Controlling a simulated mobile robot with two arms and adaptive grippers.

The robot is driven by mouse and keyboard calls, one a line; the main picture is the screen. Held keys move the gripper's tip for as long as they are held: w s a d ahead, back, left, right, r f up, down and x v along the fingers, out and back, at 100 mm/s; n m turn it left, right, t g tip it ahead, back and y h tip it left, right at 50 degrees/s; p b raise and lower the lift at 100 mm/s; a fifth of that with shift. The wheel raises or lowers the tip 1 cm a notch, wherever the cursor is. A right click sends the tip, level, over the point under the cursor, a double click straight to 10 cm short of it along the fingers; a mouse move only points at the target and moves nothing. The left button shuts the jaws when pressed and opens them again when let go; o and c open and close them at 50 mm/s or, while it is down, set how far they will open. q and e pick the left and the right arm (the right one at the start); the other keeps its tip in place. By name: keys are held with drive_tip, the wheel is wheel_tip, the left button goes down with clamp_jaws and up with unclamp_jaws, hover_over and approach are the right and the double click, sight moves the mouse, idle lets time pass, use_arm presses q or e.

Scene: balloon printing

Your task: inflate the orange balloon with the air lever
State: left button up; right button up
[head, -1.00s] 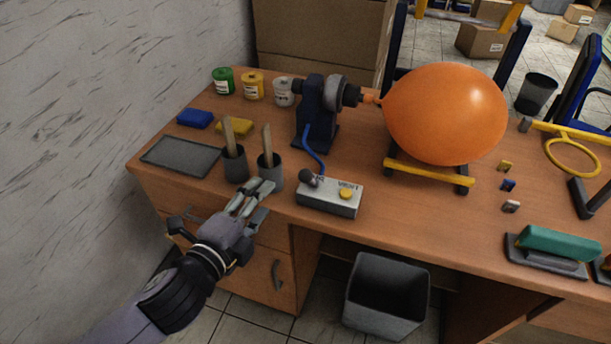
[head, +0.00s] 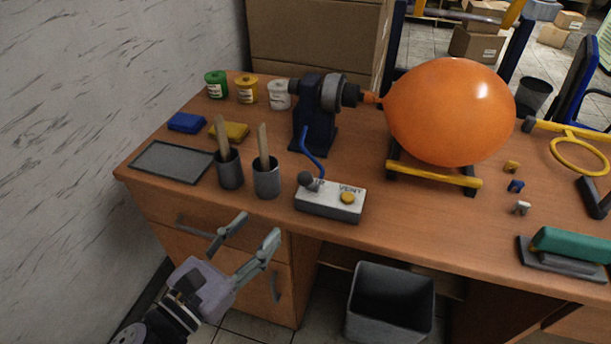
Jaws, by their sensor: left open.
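The orange balloon (head: 449,112) is large and round, its neck on the nozzle of the dark blue pump (head: 316,112). It rests over a stand with a yellow bar (head: 433,173). A blue hose runs from the pump to a grey control box (head: 329,206) near the desk's front edge. The box has a lever with a dark round knob (head: 305,179) and a yellow button (head: 347,198) by the word VENT. My left gripper (head: 254,234) is open and empty, in front of the desk edge, left of and apart from the box. My right gripper is not in view.
Two grey cups (head: 230,172) with wooden sticks stand left of the box. A dark flat tray (head: 172,162), sponges and paint jars lie at the left. A grey bin (head: 390,302) stands below the desk front. A teal-handled tool (head: 569,246) lies at the right.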

sight(300, 184)
use_arm(q)
drive_tip(key=p+x, duration=0.3)
drive_tip(key=x, duration=1.3)
drive_tip(key=shift+c, duration=0.6)
clamp_jaws()
